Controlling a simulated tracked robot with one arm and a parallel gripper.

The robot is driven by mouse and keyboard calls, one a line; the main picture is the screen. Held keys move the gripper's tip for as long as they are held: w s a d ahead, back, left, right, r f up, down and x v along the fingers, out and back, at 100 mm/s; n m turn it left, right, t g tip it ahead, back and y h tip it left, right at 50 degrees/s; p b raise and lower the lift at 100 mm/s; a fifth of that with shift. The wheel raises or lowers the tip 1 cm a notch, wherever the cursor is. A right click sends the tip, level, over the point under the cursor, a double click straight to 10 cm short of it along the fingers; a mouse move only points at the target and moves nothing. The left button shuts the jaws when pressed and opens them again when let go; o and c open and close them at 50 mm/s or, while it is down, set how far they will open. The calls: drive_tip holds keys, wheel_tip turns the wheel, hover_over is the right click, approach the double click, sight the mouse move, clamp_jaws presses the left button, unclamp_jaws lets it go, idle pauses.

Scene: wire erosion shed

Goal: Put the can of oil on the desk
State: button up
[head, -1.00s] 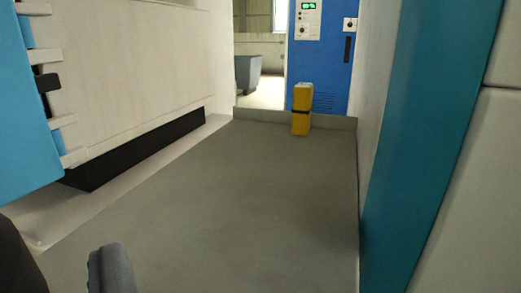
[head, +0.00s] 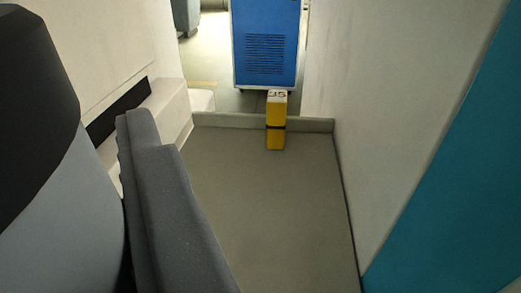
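A tall yellow block-like container (head: 276,124) stands upright at the far end of a grey surface, close to its raised back rim. Dark grey parts of my gripper (head: 130,130) fill the left side of the view, near the camera and well short of the yellow container, touching nothing that I can see. Its grip opening is not clearly shown. No desk can be made out.
The grey surface (head: 270,210) is bare in front of the container. A white wall with a teal panel (head: 440,190) closes off the right. A pale machine side with a black slot (head: 115,112) is on the left. A blue cabinet (head: 264,45) stands beyond the rim.

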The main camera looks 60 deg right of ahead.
drive_tip(key=shift+w+d+r, duration=0.4)
drive_tip(key=shift+d+r, duration=0.3)
drive_tip(key=shift+d, duration=0.1)
drive_tip(key=shift+c, duration=1.6)
wheel_tip(320, 180, down, 10)
drive_tip(key=shift+f+b, duration=0.1)
drive_tip(key=shift+b, duration=0.7)
drive_tip(key=o, duration=1.4)
drive_tip(key=shift+o, duration=0.2)
drive_tip(key=v, duration=1.2)
drive_tip(key=shift+a+p, duration=0.2)
drive_tip(key=shift+p, duration=0.15)
drive_tip(key=shift+w, duration=0.1)
